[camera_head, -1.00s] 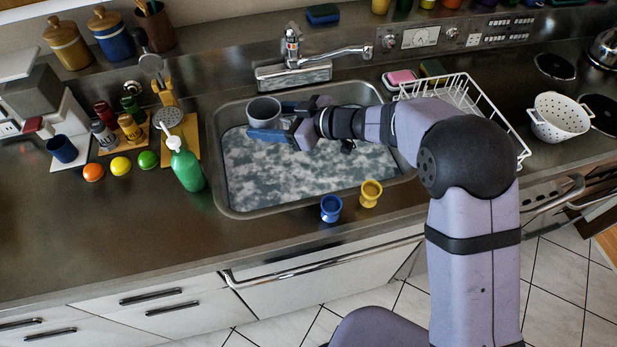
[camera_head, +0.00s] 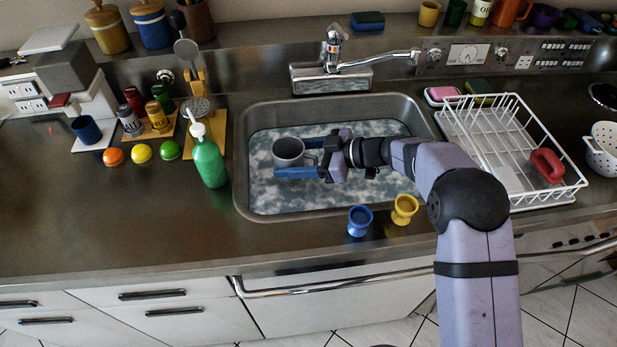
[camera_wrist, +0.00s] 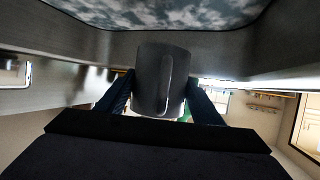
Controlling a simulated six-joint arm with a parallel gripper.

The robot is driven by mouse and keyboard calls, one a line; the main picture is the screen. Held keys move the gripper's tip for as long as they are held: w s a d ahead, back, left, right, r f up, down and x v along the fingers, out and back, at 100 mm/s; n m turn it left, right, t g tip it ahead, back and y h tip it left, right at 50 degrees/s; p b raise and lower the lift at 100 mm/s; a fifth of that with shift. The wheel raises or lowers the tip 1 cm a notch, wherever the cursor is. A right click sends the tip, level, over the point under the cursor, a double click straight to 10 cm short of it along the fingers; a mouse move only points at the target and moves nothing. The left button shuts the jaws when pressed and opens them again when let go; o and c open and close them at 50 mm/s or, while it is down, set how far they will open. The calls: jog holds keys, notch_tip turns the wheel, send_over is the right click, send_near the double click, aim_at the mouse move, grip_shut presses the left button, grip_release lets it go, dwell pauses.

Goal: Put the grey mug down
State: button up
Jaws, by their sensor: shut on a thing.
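The grey mug (camera_head: 288,151) is over the left part of the sink (camera_head: 243,190) in the head view, its open top facing up. My gripper (camera_head: 297,160) reaches in from the right and is shut on the mug, with a blue finger on either side of it. In the wrist view the mug (camera_wrist: 152,82) stands between the two dark blue fingers, its handle toward the camera. The sink holds cloudy grey-white water. I cannot tell how far the mug is above the water.
A blue egg cup (camera_head: 360,221) and a yellow egg cup (camera_head: 404,209) stand at the sink's front edge. A green soap bottle (camera_head: 208,162) stands left of the sink. A white dish rack (camera_head: 500,150) holding a red item is on the right. The front-left counter is clear.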

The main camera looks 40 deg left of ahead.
notch_tip(320, 180, down, 8)
jog(key=p, duration=0.1)
jog(key=shift+r, duration=0.25)
dwell(0.4)
jog(key=shift+f+b, duration=0.35)
jog(key=shift+f, duration=0.3)
jog(key=o, duration=1.3)
jog(key=shift+c, duration=0.2)
